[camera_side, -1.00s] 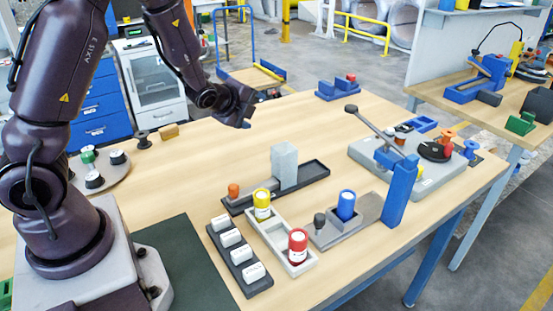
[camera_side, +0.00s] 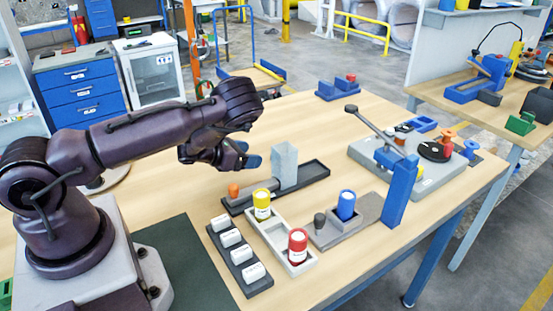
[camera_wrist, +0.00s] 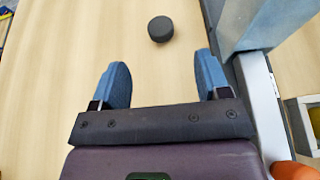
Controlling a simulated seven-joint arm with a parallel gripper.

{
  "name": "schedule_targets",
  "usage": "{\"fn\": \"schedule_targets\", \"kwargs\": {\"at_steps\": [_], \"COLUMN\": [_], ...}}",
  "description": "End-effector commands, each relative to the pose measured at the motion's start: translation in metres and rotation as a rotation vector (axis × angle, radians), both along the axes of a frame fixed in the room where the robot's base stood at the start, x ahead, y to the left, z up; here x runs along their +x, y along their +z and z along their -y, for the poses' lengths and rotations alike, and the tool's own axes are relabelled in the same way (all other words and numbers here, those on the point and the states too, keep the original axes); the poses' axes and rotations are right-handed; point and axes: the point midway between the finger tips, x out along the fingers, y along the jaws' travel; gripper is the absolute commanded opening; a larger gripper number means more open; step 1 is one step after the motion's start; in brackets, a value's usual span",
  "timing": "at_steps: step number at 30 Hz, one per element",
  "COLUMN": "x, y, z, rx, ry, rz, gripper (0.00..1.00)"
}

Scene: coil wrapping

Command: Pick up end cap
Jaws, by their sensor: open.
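A small dark round cap, which looks like the end cap (camera_wrist: 160,29), lies on the bare wooden table in the wrist view. It is beyond my blue fingertips and roughly centred between them. My gripper (camera_wrist: 162,65) is open, with nothing between its fingers. In the side view my gripper (camera_side: 252,161) hangs over the table, just left of a grey upright block (camera_side: 285,160). I cannot make out the cap in the side view; it may be hidden by my arm or the block.
The grey block stands in a dark tray (camera_side: 318,170) with an orange peg (camera_side: 234,191). In front are a light tray (camera_side: 270,238) with yellow and red containers, and a dark rack (camera_side: 240,262) of white pieces. A lever press (camera_side: 400,185) stands right. The table behind is mostly clear.

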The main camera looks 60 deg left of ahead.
Motion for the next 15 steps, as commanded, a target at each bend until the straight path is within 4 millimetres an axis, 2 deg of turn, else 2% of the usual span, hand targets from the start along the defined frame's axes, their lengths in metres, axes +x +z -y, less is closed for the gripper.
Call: {"fn": "schedule_targets", "kwargs": {"at_steps": [4, 11, 15], "x": [0.024, 0.04, 0.056], "y": [-0.01, -0.017, -0.024], "z": [0.0, 0.0, 0.0], "rx": [-0.002, -0.003, -0.004], "ry": [0.001, 0.005, 0.003], "rz": [0.001, 0.0, 0.001], "gripper": [0.69, 0.69, 0.69]}}
